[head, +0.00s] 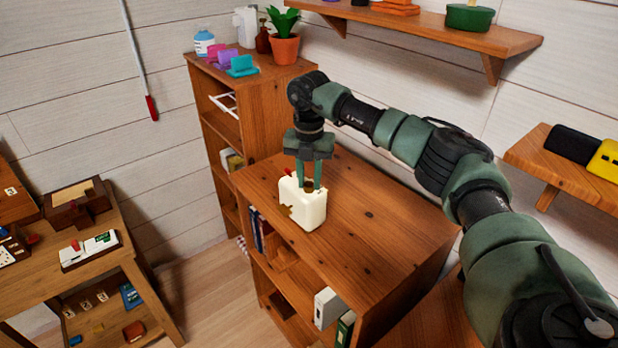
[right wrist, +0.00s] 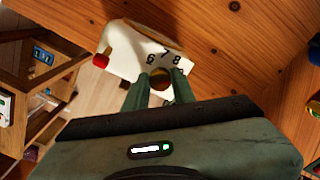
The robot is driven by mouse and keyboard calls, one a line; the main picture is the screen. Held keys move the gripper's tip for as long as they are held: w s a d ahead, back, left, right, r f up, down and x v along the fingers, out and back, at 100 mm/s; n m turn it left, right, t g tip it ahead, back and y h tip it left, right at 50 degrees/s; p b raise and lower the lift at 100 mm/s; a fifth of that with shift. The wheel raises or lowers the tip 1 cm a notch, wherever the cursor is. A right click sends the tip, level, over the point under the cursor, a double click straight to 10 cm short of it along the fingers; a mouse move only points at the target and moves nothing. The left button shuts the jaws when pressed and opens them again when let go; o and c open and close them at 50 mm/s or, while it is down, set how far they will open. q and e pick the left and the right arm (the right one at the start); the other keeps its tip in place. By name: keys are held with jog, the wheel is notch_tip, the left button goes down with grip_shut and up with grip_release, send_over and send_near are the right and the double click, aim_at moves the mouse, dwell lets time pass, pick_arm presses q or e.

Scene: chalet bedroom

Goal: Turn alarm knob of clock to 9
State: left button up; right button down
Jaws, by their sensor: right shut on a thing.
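The clock (head: 302,207) is a cream, rounded box standing upright on the lower wooden cabinet. A red part (head: 289,171) shows at its top and a brass-coloured piece on its front. My right gripper (head: 309,188) reaches down onto the top of the clock. In the right wrist view the clock (right wrist: 125,45) shows the black numbers 6, 7 and 8 around a brass knob (right wrist: 160,77). My right gripper (right wrist: 160,88) is shut on this knob, one finger on each side. The gripper hides the rest of the dial, including any 9. My left gripper is not in view.
The cabinet top (head: 380,235) is bare around the clock. A taller shelf (head: 225,85) with a potted plant (head: 285,40) and a bottle stands behind it. A wall shelf (head: 450,30) hangs above my right arm. A table with several items stands at the left.

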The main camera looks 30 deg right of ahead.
aim_at(309, 183)
jog(key=shift+m, duration=0.4)
jog(key=c, duration=1.2)
grip_release()
jog(key=shift+o, duration=0.2)
notch_tip(309, 183, up, 7)
jog(key=shift+a+f+b, duration=0.1)
jog(key=shift+f+b, duration=0.05)
jog(key=shift+b, duration=0.85)
jog(key=shift+r, duration=0.6)
